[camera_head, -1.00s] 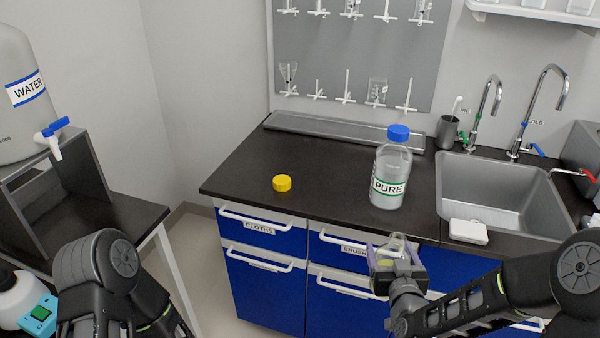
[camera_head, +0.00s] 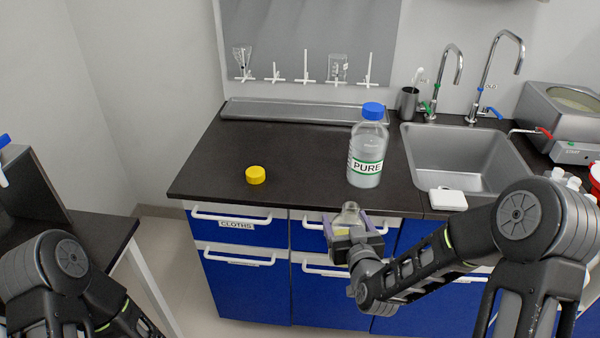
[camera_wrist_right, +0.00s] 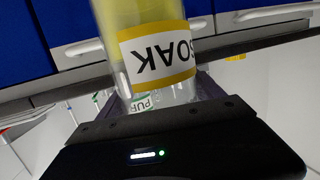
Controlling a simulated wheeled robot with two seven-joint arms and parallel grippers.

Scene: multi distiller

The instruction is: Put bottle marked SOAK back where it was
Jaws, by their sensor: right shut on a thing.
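My right gripper (camera_head: 352,226) is shut on the SOAK bottle (camera_head: 349,214), in front of the counter's front edge. In the head view only the bottle's clear open neck and shoulder show above the jaws. The right wrist view shows the bottle (camera_wrist_right: 150,25) close up, with pale yellow contents and a yellow-bordered label reading SOAK upside down. A yellow cap (camera_head: 256,175) lies on the left part of the dark counter (camera_head: 300,150). My left arm shows at the lower left, but its gripper is not in view.
A blue-capped PURE bottle (camera_head: 367,150) stands on the counter just behind the held bottle. The sink (camera_head: 455,155) with taps and a white block (camera_head: 447,199) lie to the right. Blue drawers (camera_head: 240,285) are below. The counter's back left is clear.

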